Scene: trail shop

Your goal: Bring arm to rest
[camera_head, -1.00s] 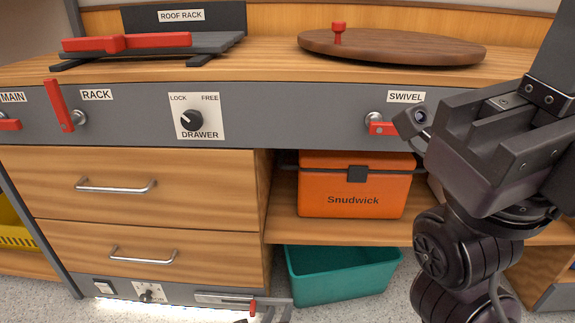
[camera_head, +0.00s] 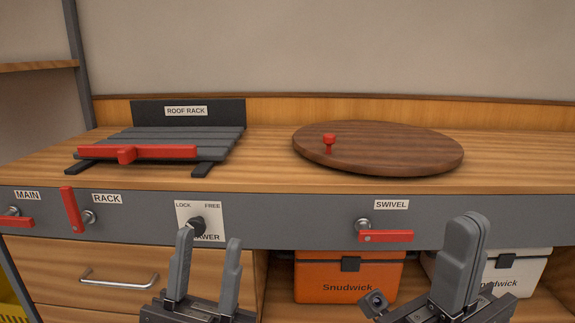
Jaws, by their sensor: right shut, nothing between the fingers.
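My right gripper (camera_head: 468,222) stands upright at the lower right, shut and empty, in front of the grey panel and below and right of the SWIVEL label. My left gripper (camera_head: 209,240) is at the lower centre-left. Its two upright fingers are apart with nothing between them. One fingertip covers part of the drawer knob's plate; I cannot tell whether it touches. The red swivel handle (camera_head: 386,236) lies level, pointing right, left of my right gripper.
The counter carries a roof rack (camera_head: 190,138) with a red bar and a round wooden turntable (camera_head: 400,150) with a red peg. The red RACK lever (camera_head: 70,209) points up. An orange box (camera_head: 322,285) and a white box (camera_head: 520,272) sit below. The counter between rack and turntable is clear.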

